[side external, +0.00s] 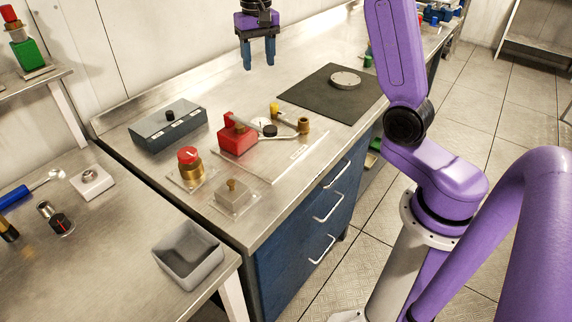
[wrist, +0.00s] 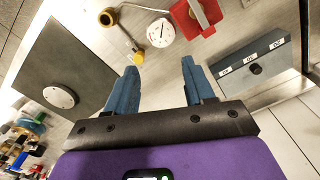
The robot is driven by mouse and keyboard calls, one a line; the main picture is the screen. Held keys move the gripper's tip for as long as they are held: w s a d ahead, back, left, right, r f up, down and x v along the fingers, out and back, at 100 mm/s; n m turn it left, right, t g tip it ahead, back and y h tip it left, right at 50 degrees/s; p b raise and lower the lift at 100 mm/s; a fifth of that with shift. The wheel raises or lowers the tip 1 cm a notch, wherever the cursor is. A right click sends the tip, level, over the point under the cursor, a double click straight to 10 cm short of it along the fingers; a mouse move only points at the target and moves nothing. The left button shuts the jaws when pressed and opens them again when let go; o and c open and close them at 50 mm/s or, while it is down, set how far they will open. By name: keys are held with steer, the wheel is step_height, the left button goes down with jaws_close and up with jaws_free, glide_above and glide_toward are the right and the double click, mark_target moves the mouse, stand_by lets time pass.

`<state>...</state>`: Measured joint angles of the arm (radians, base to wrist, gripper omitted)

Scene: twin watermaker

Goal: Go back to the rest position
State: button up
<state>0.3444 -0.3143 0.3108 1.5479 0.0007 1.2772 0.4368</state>
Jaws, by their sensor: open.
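My gripper (side external: 259,53) hangs in the air above the back of the steel bench at the top of the side external view. Its two blue fingers are apart with nothing between them, and they also show in the wrist view (wrist: 161,86). Below it and toward the viewer, a clear plate carries a red block (side external: 238,137), a round gauge (wrist: 160,33) and brass and yellow fittings. My gripper touches none of these.
A grey box with a black knob (side external: 168,128) sits left of the plate. A black mat (side external: 318,92) with a round disc (side external: 345,79) lies to the right. A red-topped brass valve (side external: 189,165) and a grey bin (side external: 188,254) are nearer the viewer. Bare steel surrounds the mat.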

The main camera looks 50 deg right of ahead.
steer(key=s+a+f+n, duration=0.2)
steer(key=s+a+n, duration=0.6)
steer(key=s+a, duration=0.5)
steer(key=s+d+f+n, duration=0.1)
steer(key=s+n, duration=0.4)
steer(key=s, duration=0.5)
steer(key=s+d+f+n, duration=0.1)
steer(key=s+f+n, duration=0.3)
steer(key=s, duration=0.7)
steer(key=shift+s+n, duration=0.2)
steer(key=shift+n, duration=0.3)
steer(key=shift+r, duration=0.1)
